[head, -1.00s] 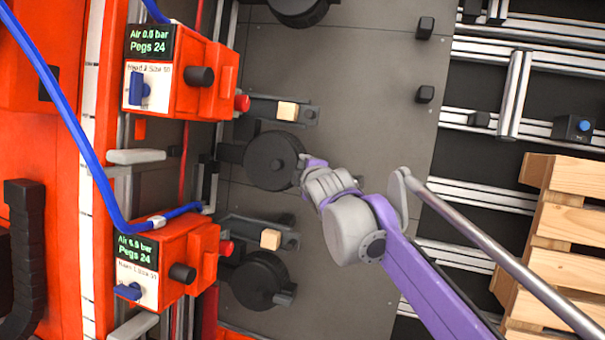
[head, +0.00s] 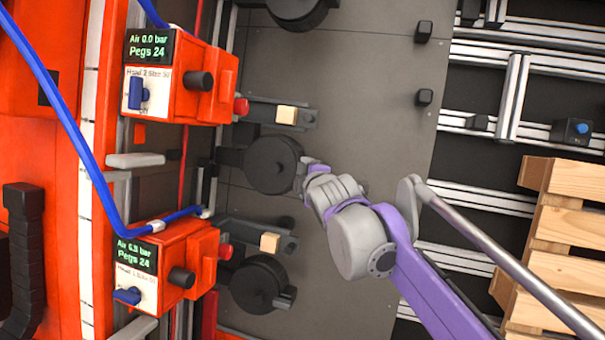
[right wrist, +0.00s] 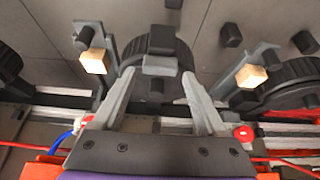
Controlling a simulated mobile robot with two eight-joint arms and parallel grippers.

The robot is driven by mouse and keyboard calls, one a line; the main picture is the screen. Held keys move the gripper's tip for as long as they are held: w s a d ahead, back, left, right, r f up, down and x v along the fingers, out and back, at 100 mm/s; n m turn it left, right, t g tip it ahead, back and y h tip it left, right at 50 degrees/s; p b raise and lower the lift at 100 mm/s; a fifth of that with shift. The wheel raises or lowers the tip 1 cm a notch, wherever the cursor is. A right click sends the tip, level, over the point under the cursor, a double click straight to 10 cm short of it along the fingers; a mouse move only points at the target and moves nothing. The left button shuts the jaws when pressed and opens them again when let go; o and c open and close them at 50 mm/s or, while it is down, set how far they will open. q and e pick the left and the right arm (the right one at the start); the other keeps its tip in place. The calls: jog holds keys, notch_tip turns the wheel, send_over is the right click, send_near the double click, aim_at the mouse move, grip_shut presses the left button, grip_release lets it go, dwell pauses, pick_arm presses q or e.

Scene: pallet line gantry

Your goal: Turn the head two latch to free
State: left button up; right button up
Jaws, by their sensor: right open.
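The upper orange head box (head: 208,85) carries a label reading Head 2 and a display showing Air 0.0 bar, Pegs 24. Its blue lever (head: 135,92) stands upright. Beside it is a dark round drum (head: 268,163). My right gripper (head: 302,172) is at the drum's right edge. In the right wrist view, my right gripper (right wrist: 159,75) is open, its fingers on either side of a grey latch-like block (right wrist: 160,66) in front of the drum (right wrist: 140,48). I cannot tell whether they touch it. My left gripper is not in view.
The lower orange head box (head: 195,255), showing a higher air reading, has its blue lever (head: 127,296) lying sideways. Pale blocks (head: 287,115) sit on grey brackets. A blue hose (head: 75,130) runs at left. A wooden pallet (head: 565,225) and metal rails are at right.

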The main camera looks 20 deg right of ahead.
jog(key=v, duration=0.8)
jog(key=shift+p, duration=0.4)
jog(key=shift+s, duration=0.2)
jog(key=s+f+m+g+p, duration=0.3)
jog(key=s+f+m+p, duration=0.1)
jog(key=s+f+m, duration=0.3)
jog(key=s+f+m+g+p, duration=0.4)
jog(key=s+f+m, duration=0.3)
jog(key=s+f, duration=0.4)
jog(key=s+p, duration=0.1)
jog(key=s, duration=0.4)
jog(key=shift+s+f+m+g+y, duration=0.25)
jog(key=shift+m+g+y, duration=0.05)
jog(key=shift+m, duration=0.1)
